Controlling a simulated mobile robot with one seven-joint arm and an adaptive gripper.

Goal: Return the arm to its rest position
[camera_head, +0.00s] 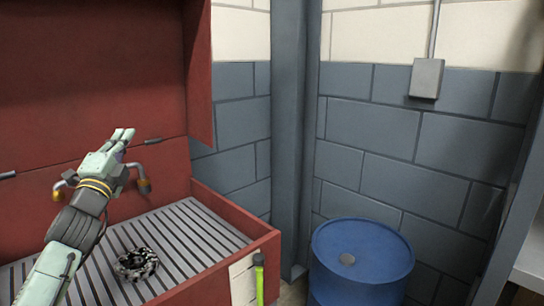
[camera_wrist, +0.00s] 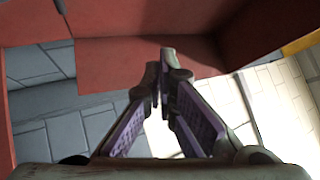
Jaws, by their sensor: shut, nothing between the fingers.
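My gripper (camera_head: 124,134) is raised above the slatted grate of a red wash station, in the left part of the head view. Its fingers are together and hold nothing. In the wrist view the two fingers (camera_wrist: 165,62) meet near the middle, with purple-grey pads on their inner faces. My arm comes up from the lower left of the head view. A dark, patterned round part (camera_head: 137,264) lies on the grate below my gripper and is not touched by it.
The red station (camera_head: 262,246) has a tall back, a side panel and a front rim. Taps (camera_head: 143,180) stick out behind my gripper. A blue drum (camera_head: 335,262) stands to the right, near a grey pillar (camera_head: 288,130). A grey box (camera_head: 426,78) hangs on the block wall.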

